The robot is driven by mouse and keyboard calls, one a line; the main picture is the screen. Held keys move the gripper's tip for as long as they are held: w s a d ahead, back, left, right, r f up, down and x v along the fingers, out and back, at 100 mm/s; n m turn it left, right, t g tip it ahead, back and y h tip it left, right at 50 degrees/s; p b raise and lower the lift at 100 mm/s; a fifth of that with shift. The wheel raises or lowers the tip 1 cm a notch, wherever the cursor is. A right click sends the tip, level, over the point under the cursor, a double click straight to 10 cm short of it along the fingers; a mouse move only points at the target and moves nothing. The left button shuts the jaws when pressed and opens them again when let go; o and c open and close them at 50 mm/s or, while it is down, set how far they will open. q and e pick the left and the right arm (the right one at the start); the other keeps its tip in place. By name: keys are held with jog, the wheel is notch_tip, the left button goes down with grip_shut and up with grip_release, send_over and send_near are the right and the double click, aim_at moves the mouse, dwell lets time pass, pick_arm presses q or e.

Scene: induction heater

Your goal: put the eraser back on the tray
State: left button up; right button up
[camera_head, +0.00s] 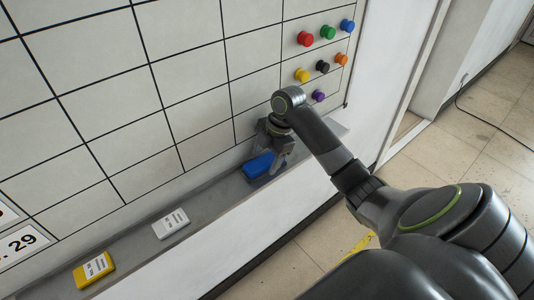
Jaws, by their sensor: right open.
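A blue eraser-like block (258,166) lies on the grey tray (137,237) under the whiteboard, at the tray's right part. My right gripper (277,160) is just above and at the right end of the blue block; its jaws are open. I cannot tell whether a finger touches the block. A white block with printed text (171,224) lies on the tray further left. A yellow block with a white label (94,269) lies at the tray's lower left. My left gripper is not in view.
The whiteboard (190,85) with a black grid stands behind the tray. Several coloured magnets, among them a red one (305,38), sit at its upper right. The tiled floor (470,140) is open to the right, with a dark cable (490,119) along it.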

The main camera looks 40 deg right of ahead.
aim_at(266, 159)
jog(key=shift+f+b, duration=0.25)
jog(key=shift+b, duration=0.2)
jog(key=b+v, duration=0.1)
jog(key=v, duration=0.3)
jog(key=shift+w+d+r+b, duration=0.15)
jog(key=shift+d+b, duration=0.1)
jog(key=shift+b, duration=0.15)
jog(key=p+v, duration=0.4)
jog(key=v, duration=0.9)
